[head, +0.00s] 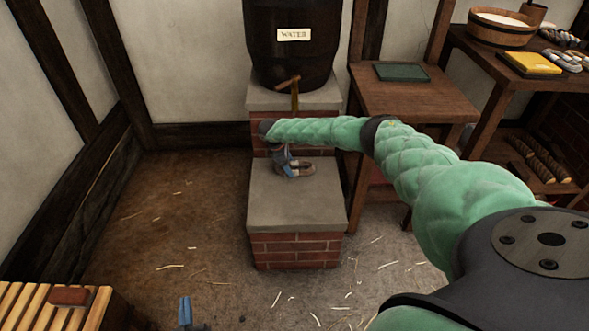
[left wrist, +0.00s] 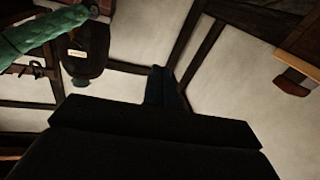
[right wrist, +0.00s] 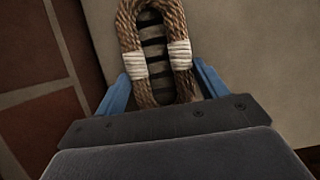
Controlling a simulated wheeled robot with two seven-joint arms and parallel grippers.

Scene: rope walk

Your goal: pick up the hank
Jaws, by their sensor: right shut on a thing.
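The hank (right wrist: 178,45) is a loop of brown rope with white bindings, seen in the right wrist view between the blue fingers of my right gripper (right wrist: 160,88). In the head view the hank (head: 306,168) is small, at or just above the stone top of a low brick block (head: 297,205). My right gripper (head: 291,166) points down and is shut on it. I cannot tell whether the hank touches the stone. My left gripper (head: 185,311) shows at the bottom edge, away from the hank. Its fingers look closed together in the left wrist view (left wrist: 163,88), with nothing between them.
A dark water barrel (head: 292,55) with a tap stands on a higher block behind the hank. A wooden table (head: 415,98) with a green book (head: 401,72) stands to the right. A slatted bench (head: 30,305) with a red-brown block (head: 70,297) is at lower left. The straw-strewn floor between is open.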

